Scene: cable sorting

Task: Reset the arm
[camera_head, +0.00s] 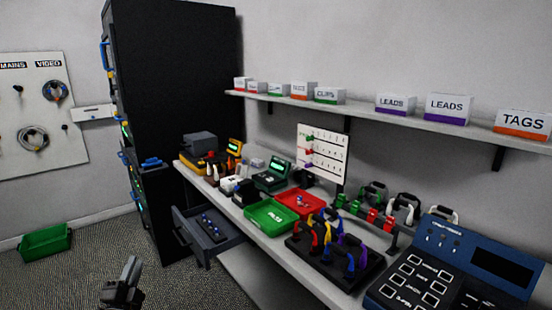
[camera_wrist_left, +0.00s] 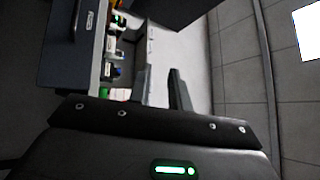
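My left gripper (camera_head: 130,270) shows dark grey at the bottom left of the head view, above the carpet and apart from the bench and the open drawer. In the left wrist view its two fingers (camera_wrist_left: 160,78) stand apart with an empty gap between them, so it is open and holds nothing. My right gripper is in neither view. The task names no separate object.
The bench holds a green tray (camera_head: 268,217), a red tray (camera_head: 300,202), a black cable rack (camera_head: 335,262) and a blue tester (camera_head: 455,262). An open drawer (camera_head: 201,238) juts out below. A black cabinet (camera_head: 180,80) stands behind. A green bin (camera_head: 46,242) sits on the floor.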

